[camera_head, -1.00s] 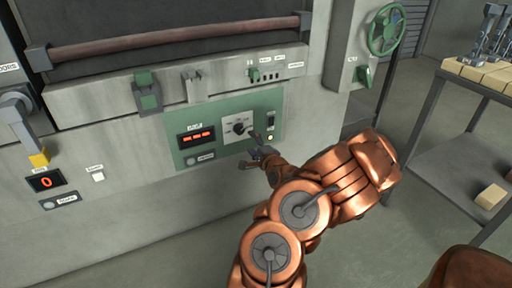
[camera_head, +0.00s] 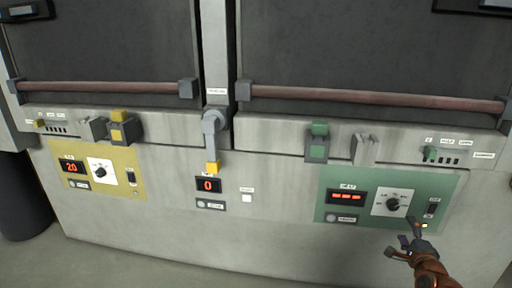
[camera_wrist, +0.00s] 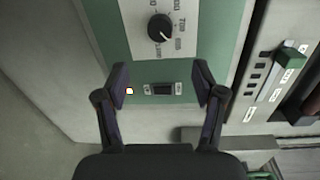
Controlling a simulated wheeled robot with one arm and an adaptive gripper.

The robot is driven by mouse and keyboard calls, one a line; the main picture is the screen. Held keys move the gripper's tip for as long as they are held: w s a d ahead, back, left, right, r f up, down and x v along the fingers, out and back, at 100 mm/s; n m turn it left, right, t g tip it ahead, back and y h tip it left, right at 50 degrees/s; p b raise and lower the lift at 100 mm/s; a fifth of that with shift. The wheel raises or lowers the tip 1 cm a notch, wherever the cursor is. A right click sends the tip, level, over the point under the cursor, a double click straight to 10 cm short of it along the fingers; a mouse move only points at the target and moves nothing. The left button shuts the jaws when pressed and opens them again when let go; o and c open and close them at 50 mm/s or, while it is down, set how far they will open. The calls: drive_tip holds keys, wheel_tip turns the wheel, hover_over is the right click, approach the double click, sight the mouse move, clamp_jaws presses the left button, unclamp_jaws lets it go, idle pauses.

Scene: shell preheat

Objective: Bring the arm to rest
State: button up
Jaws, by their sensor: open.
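My gripper (camera_head: 413,246) is at the lower right in the head view, in front of the lower right corner of the green control panel (camera_head: 331,213). In the wrist view my gripper (camera_wrist: 160,85) is open and empty, its two fingers apart. Between them show a dark rocker switch (camera_wrist: 162,89) and a small lit lamp (camera_wrist: 129,91) on the green panel. Whether a fingertip touches the panel I cannot tell. The panel's dark knob (camera_head: 393,204) sits on a white dial plate, and its display (camera_head: 346,197) shows red dashes.
A yellow panel (camera_head: 128,158) with a display reading 20 is at the left. A centre lever with a yellow end (camera_head: 212,167) hangs above a display (camera_head: 208,185) reading 0. Two long reddish door bars (camera_head: 370,97) cross the front. Grey floor lies below.

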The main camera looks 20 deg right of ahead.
drive_tip(key=w+a+f+n+g+y, duration=0.2)
drive_tip(key=w+a+n+y, duration=0.25)
drive_tip(key=a, duration=0.35)
drive_tip(key=w+a+f+n+g+y, duration=0.2)
drive_tip(key=w+a+n+y, duration=0.1)
drive_tip(key=w+a+n, duration=0.4)
drive_tip(key=s+a+r+n+g+y, duration=0.1)
drive_tip(key=s+a+n+g, duration=0.2)
drive_tip(key=a, duration=0.5)
drive_tip(key=s+a+r+n+g+y, duration=0.1)
drive_tip(key=s+a+n+g, duration=0.15)
drive_tip(key=a, duration=0.65)
drive_tip(key=s+a+r+n+g, duration=0.4)
drive_tip(key=s+a, duration=0.5)
drive_tip(key=s, duration=0.1)
drive_tip(key=s+a+r+n+g, duration=0.4)
drive_tip(key=s+a+r, duration=0.1)
drive_tip(key=s+a, duration=0.55)
wheel_tip(320, 180, up, 22)
drive_tip(key=s+t+p, duration=0.1)
drive_tip(key=p, duration=1.9)
drive_tip(key=shift+s+d+f, duration=0.2)
drive_tip(key=shift+d, duration=0.15)
